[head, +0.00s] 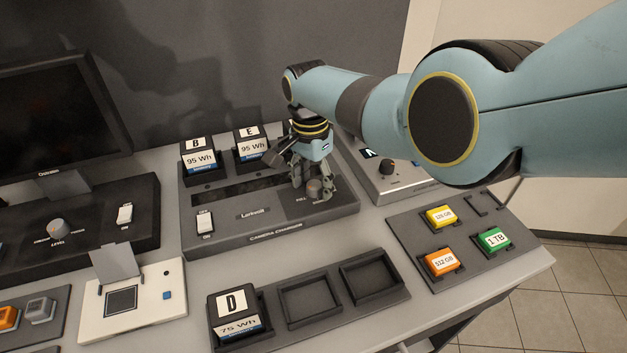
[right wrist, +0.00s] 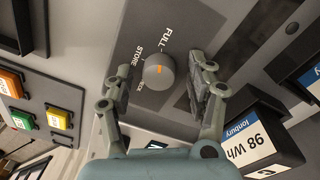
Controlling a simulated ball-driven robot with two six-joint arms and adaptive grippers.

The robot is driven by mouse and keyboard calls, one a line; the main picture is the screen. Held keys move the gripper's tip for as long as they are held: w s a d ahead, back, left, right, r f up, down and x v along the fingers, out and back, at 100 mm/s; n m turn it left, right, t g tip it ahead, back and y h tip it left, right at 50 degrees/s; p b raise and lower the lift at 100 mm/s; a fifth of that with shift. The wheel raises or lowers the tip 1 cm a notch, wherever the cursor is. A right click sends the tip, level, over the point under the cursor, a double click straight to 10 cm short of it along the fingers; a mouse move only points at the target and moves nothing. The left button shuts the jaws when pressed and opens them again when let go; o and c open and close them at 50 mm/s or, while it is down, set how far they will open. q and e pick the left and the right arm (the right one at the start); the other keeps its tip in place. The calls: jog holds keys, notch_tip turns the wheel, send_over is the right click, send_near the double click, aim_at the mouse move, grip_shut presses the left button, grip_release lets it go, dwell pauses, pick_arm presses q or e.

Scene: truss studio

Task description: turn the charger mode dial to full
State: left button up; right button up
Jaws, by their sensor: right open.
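The charger's mode dial (head: 315,187) is a round grey knob on the right part of the dark camera charger (head: 235,228). In the right wrist view the dial (right wrist: 160,71) carries an orange mark, with FULL, STORE and a partly hidden label printed around it. I cannot tell for sure which label the mark points to. My right gripper (head: 311,190) is at the dial, pointing down. In the wrist view its open fingers (right wrist: 154,88) stand on either side of the dial, with gaps showing. My left gripper is not in view.
Batteries B (head: 199,160) and E (head: 250,145) stand in the charger's back. Battery D (head: 233,315) sits in a front tray (head: 345,312). A card tray (head: 465,273) and another knobbed device (head: 378,187) lie to the right, a monitor (head: 60,115) to the left.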

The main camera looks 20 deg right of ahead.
aim_at(311, 183)
jog(key=shift+r, duration=0.1)
notch_tip(311, 183, up, 12)
jog(key=shift+w+a, duration=0.15)
jog(key=shift+w, duration=0.15)
dwell(0.6)
